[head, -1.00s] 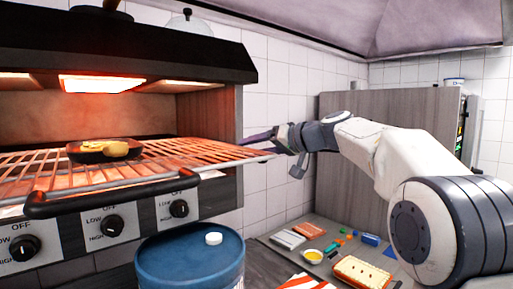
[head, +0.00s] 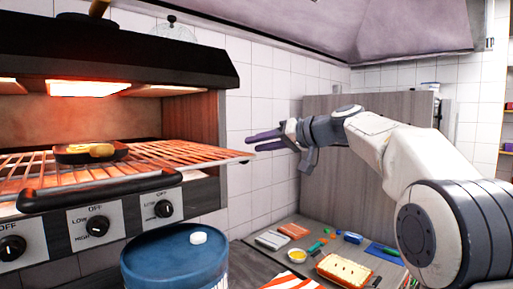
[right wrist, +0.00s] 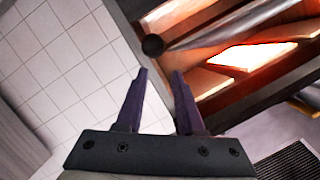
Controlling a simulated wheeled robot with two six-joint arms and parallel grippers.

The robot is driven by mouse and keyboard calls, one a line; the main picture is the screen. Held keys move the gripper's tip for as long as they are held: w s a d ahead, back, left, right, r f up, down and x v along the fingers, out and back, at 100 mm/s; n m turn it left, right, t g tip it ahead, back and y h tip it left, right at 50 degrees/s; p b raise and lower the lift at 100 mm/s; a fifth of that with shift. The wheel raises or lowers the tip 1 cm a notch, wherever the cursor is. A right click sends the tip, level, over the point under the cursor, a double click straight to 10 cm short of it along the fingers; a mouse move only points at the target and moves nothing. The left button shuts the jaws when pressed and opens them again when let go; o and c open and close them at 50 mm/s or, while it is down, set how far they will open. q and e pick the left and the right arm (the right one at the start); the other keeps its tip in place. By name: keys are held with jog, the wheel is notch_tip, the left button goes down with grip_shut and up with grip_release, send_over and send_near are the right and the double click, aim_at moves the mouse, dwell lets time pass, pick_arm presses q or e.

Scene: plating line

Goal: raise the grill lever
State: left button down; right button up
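My right gripper (head: 250,142) is just above and right of the grill rack's right corner in the head view. Its two purple fingers are apart with nothing between them; it also shows open in the right wrist view (right wrist: 158,75). In that view a grey rod with a round black end (right wrist: 152,45), which looks like the grill lever, lies just beyond the fingertips and is not held. I cannot make out the lever in the head view. The grill (head: 215,75) has a dark hood and glowing heaters. My left gripper is out of view.
The wire rack (head: 185,152) sticks out of the grill and bears a dark dish (head: 68,156) with yellow food. Below are a black bar handle (head: 100,190) and several knobs. A blue drum (head: 175,262) stands in front. Small items lie on the counter at right.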

jog(key=shift+s+d+f+m, duration=0.1)
jog(key=shift+s+f+m, duration=0.1)
jog(key=shift+f+m, duration=0.4)
grip_shut()
jog(key=s+d+f+m+t+y+b, duration=0.15)
jog(key=f+m, duration=0.25)
jog(key=m, duration=0.4)
jog(key=s+d+f+m+t+b, duration=0.1)
jog(key=s+d+f+m+b, duration=0.15)
jog(key=m, duration=0.65)
jog(key=s+d+f+m+t+b, duration=0.1)
jog(key=d+f+m+t+b, duration=0.15)
jog(key=f+m, duration=0.4)
jog(key=w+a+r+m+p, duration=0.2)
jog(key=w+a+r+p, duration=0.4)
jog(key=a+p, duration=0.2)
jog(key=shift+w+r+g, duration=0.3)
jog(key=shift+r+g, duration=0.1)
jog(key=shift+a, duration=0.1)
